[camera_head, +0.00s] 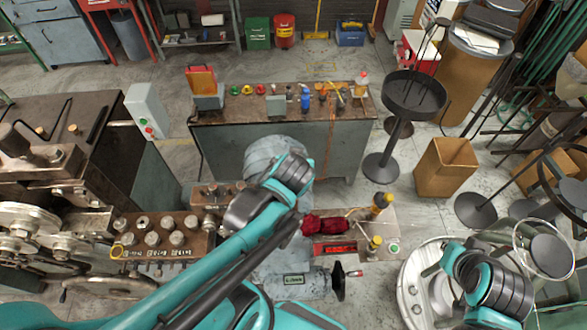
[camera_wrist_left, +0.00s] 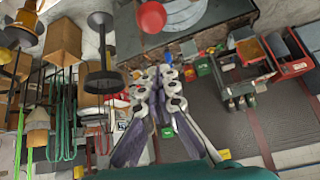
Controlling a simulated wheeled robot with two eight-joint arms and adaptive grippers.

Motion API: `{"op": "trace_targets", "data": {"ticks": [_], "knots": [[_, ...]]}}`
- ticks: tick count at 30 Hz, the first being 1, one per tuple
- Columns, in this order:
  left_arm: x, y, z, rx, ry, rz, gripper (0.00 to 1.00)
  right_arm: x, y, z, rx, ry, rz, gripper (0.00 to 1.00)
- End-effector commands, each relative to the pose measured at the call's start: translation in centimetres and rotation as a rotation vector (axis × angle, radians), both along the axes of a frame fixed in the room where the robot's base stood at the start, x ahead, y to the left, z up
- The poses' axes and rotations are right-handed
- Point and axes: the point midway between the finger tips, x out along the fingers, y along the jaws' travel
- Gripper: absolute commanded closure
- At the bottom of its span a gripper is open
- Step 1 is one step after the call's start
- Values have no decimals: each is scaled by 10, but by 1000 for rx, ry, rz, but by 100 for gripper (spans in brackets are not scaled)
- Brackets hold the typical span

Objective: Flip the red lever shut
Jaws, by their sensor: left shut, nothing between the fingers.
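A dark red, rounded piece (camera_head: 325,225) shows in the head view, just right of my left arm on the machine's small table. I cannot tell whether it is the red lever's grip. In the left wrist view a red ball-shaped knob (camera_wrist_left: 150,17) is at the top, apart from my left gripper (camera_wrist_left: 168,70), whose fingers are shut with nothing between them. In the head view my left arm crosses the machine and its gripper cannot be made out. My right arm shows at the lower right, its gripper out of view.
The grey coiler machine (camera_head: 35,190) fills the left. A workbench (camera_head: 235,135) with coloured items stands behind. A black round stand (camera_head: 413,95) and a cardboard box (camera_head: 445,168) are at right. Bare floor lies between bench and stand.

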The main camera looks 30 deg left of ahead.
Motion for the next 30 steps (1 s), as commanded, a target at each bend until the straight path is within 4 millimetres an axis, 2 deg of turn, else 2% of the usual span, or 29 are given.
{"op": "trace_targets", "data": {"ticks": [9,15,21,30], "knots": [[-34,-18,31,3,-1,-5,100,0,0,11,0,0,0,100],[-51,-26,45,2,-1,-4,100,0,0,15,0,0,0,100],[-58,-29,51,3,-1,-1,100,0,0,16,0,0,0,100],[-58,-29,52,2,-2,0,100,0,0,16,0,0,0,100]]}}
